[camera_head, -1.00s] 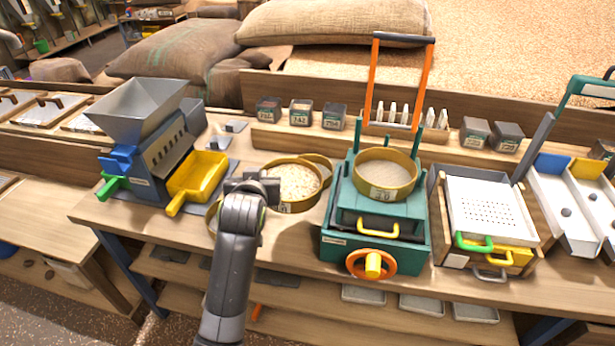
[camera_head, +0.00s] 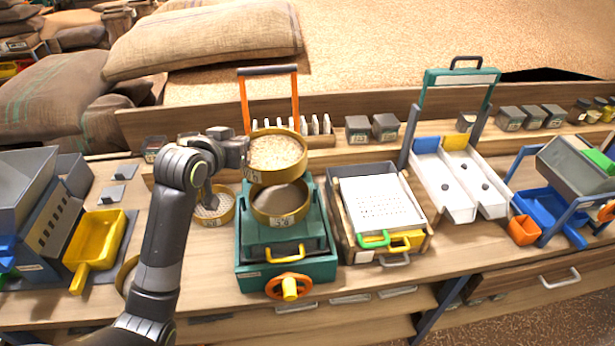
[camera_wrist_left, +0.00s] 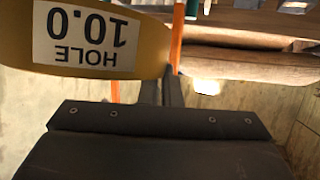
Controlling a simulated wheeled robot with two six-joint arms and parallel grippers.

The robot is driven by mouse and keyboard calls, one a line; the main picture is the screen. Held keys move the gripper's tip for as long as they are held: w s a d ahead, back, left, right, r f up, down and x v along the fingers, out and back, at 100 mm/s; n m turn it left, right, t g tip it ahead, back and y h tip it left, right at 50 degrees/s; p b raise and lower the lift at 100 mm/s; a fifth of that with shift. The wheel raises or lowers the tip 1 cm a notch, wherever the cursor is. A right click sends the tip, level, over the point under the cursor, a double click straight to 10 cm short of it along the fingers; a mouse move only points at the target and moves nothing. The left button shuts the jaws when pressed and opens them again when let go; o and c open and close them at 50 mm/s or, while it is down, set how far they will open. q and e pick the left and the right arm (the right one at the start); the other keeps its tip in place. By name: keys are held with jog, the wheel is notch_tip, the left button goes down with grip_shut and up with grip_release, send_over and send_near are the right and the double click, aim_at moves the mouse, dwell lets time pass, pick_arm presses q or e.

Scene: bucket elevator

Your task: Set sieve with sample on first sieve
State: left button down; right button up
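The sieve with sample (camera_head: 277,177), a yellow ring filled with pale grains, is held level by my left gripper (camera_head: 241,149) at its left side. Its label reads "HOLE 10.0", upside down, in the left wrist view (camera_wrist_left: 88,38). The first sieve (camera_head: 281,219), an empty-looking yellow ring with a mesh, sits on top of the green sifter (camera_head: 286,265). The held sieve is above it and hides its back rim; in the picture it lies slightly to the left. The gap between them is hard to judge. My right gripper is not in view.
An orange upright handle (camera_head: 299,100) stands behind the sieves. Another sieve (camera_head: 214,211) lies on the table left of the sifter, beside my arm. A yellow scoop tray (camera_head: 97,245) is further left. A white perforated tray (camera_head: 378,203) stands close on the right.

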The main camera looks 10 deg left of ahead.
pick_arm(q)
jog(key=f, duration=0.3)
jog(key=f+p, duration=0.1)
jog(key=f, duration=0.1)
jog(key=shift+w+d, duration=0.1)
jog(key=shift+d, duration=0.2)
notch_tip(320, 180, down, 4)
jog(key=shift+f+p, duration=0.2)
jog(key=shift+p, duration=0.3)
jog(key=shift+f, duration=0.15)
jog(key=c, duration=1.6)
grip_release()
jog(key=shift+c, duration=0.2)
